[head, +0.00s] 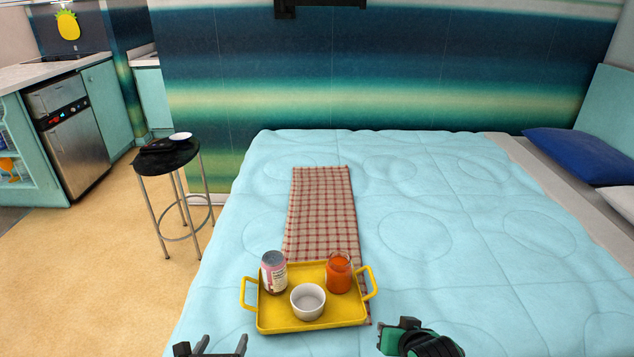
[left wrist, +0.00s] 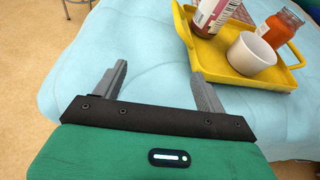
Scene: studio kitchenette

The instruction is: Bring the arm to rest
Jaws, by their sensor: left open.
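My left gripper (head: 223,344) is at the bottom edge of the head view, to the left of and in front of the yellow tray (head: 262,325). In the left wrist view my left gripper (left wrist: 158,75) has its two grey fingers spread wide with nothing between them. The bed's light blue quilt shows below and beyond it. Part of my right arm, green and black, shows at the bottom of the head view, right of the tray. Its fingers cannot be made out.
The tray lies on the quilt (head: 430,190) over a checked cloth (head: 322,210). It holds a can (head: 273,273), a white bowl (head: 308,302) and an orange jar (head: 339,273). A black stool (head: 168,158) stands left of the bed. The quilt's right side is clear.

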